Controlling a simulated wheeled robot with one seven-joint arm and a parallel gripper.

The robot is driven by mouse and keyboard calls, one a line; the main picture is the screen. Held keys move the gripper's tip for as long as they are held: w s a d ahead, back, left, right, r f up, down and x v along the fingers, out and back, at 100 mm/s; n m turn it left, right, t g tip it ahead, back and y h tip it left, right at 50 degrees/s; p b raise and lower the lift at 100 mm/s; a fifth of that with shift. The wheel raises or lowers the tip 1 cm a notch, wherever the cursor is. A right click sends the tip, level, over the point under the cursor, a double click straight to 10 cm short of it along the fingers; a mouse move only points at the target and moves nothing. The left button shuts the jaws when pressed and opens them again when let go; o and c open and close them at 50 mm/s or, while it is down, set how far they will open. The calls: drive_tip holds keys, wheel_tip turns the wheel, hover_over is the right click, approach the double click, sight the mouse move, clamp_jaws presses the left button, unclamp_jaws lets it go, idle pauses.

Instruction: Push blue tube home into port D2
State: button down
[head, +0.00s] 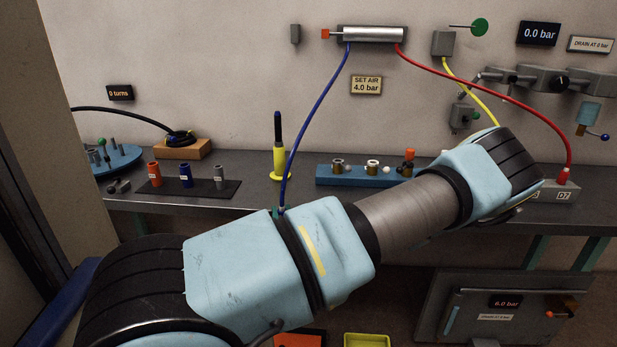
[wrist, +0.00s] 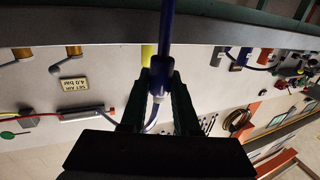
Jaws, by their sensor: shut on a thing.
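The blue tube (head: 322,95) hangs from the silver cylinder on the wall in the head view and runs down behind my arm, where its lower end is hidden. In the wrist view my gripper (wrist: 159,88) is shut on the blue tube (wrist: 166,35) around its thicker blue collar. A thinner length of hose curves away behind the fingers. In the head view my gripper is largely hidden by my arm. A grey port block (head: 564,196) labelled D7 shows at the right bench edge. Port D2 is not visible in either view.
A yellow-and-black tool (head: 278,150) stands on the bench beside the blue tube. A blue fitting rack (head: 335,175) is behind my arm. A dark mat (head: 203,188) holds orange, blue and grey fittings. Red (head: 485,85) and yellow (head: 470,92) hoses run down at the right.

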drive_tip(key=s+a+f+m+h, duration=0.1)
drive_tip(key=s+a+f, duration=0.3)
drive_tip(key=a+f, duration=0.5)
wheel_tip(320, 180, down, 3)
drive_tip(key=shift+a+r+m+h, duration=0.15)
drive_tip(key=shift+m+h, duration=0.25)
drive_tip(key=shift+h, duration=0.5)
